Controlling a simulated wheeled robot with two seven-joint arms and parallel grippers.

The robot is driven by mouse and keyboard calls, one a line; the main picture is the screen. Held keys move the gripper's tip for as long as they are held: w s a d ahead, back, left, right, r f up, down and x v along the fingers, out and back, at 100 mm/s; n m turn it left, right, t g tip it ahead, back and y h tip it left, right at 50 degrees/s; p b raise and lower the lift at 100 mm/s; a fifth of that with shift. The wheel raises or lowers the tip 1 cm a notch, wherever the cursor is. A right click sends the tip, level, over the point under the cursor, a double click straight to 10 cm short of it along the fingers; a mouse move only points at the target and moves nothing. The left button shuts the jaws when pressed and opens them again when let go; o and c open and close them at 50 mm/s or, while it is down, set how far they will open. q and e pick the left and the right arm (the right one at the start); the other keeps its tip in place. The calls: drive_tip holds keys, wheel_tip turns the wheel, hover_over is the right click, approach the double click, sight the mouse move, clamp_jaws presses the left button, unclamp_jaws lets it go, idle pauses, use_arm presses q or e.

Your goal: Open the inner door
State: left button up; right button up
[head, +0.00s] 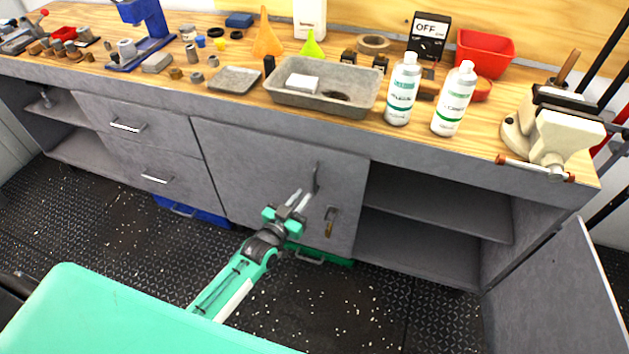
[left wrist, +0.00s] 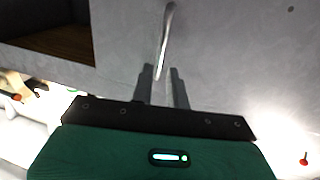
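The inner door (head: 255,165) is the grey cabinet door in the middle of the bench front, and it looks shut. Its dark upright bar handle (head: 316,178) is near the door's right edge. In the left wrist view the handle (left wrist: 165,38) is a curved metal bar, its lower end at the gap between my fingertips. My left gripper (head: 299,199) is open, its two fingers apart, just below and left of the handle. I cannot tell whether they touch it. My right gripper is in neither view.
A small dark fitting with a brown part (head: 331,221) is on the door below the handle. The outer door (head: 560,295) stands open at the right, beside open shelves (head: 430,205). Drawers (head: 140,125) are at left. A green case (head: 318,255) lies under the cabinet.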

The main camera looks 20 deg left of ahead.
sight(314, 192)
use_arm(q)
drive_tip(key=x, duration=0.7)
drive_tip(key=shift+w+d, duration=0.1)
drive_tip(key=shift+w, duration=0.2)
drive_tip(key=shift+c, duration=0.5)
clamp_jaws()
